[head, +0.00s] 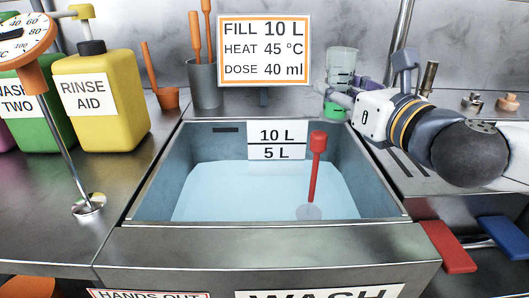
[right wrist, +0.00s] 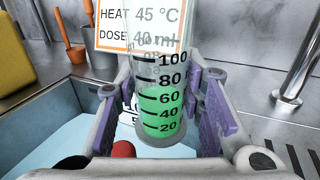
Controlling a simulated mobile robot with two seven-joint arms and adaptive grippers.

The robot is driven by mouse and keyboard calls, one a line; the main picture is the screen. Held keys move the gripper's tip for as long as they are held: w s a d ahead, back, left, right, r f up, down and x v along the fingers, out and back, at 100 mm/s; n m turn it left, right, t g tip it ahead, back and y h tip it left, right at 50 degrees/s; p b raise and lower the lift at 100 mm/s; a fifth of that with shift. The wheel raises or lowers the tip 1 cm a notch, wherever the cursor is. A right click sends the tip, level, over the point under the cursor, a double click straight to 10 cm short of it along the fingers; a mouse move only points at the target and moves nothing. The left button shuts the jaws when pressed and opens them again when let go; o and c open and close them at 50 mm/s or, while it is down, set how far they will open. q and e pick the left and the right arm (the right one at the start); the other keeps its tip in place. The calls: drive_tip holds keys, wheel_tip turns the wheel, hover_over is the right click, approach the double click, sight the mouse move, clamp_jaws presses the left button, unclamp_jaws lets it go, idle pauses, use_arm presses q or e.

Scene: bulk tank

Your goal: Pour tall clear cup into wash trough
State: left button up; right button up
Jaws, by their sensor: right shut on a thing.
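The tall clear cup (head: 343,62) is held roughly upright near the back right corner of the wash trough (head: 380,190). In the right wrist view the cup (right wrist: 162,68) has marks up to 100 and holds green liquid reaching a little above the 60 mark. My right gripper (head: 344,92) is shut around the cup, with purple pads (right wrist: 213,110) on both sides. The trough holds pale blue water, and a level sign (head: 278,140) reading 10 L and 5 L is on its back wall. My left gripper is out of view.
A red-handled plug (head: 317,165) stands in the trough. A sign (head: 265,50) reading FILL 10 L, HEAT 45 °C, DOSE 40 ml stands behind it. A yellow rinse aid jug (head: 103,105) and a dial thermometer (head: 30,68) are at left. Red (head: 449,247) and blue (head: 505,236) levers are at front right.

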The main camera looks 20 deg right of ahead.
drive_tip(key=shift+a+r+n+p, duration=0.15)
drive_tip(key=shift+r+n+p, duration=0.15)
drive_tip(key=shift+p, duration=0.15)
drive_tip(key=shift+a+r+n+p, duration=0.25)
drive_tip(key=shift+a+n+p, duration=0.1)
drive_tip(key=shift+n+p, duration=0.4)
drive_tip(key=shift+a+r+n+p, duration=0.25)
drive_tip(key=shift+n+p, duration=0.3)
drive_tip(key=shift+n, duration=0.3)
drive_tip(key=shift+a+f+h, duration=0.2)
drive_tip(key=shift+f+h, duration=0.1)
drive_tip(key=shift+f, duration=0.1)
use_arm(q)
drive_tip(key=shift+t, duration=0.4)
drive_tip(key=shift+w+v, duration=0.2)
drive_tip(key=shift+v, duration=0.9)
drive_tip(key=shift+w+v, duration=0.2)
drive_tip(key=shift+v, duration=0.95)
use_arm(e)
drive_tip(key=shift+a+f+n+g, duration=0.2)
drive_tip(key=shift+f+n, duration=0.15)
drive_tip(key=shift+n, duration=0.6)
drive_tip(key=shift+a+f+n+g, duration=0.1)
drive_tip(key=shift+a+f+n, duration=0.15)
drive_tip(key=shift+n, duration=0.65)
drive_tip(key=shift+a+f+n+g, duration=0.15)
drive_tip(key=shift+f+n, duration=0.25)
drive_tip(key=shift+n, duration=0.55)
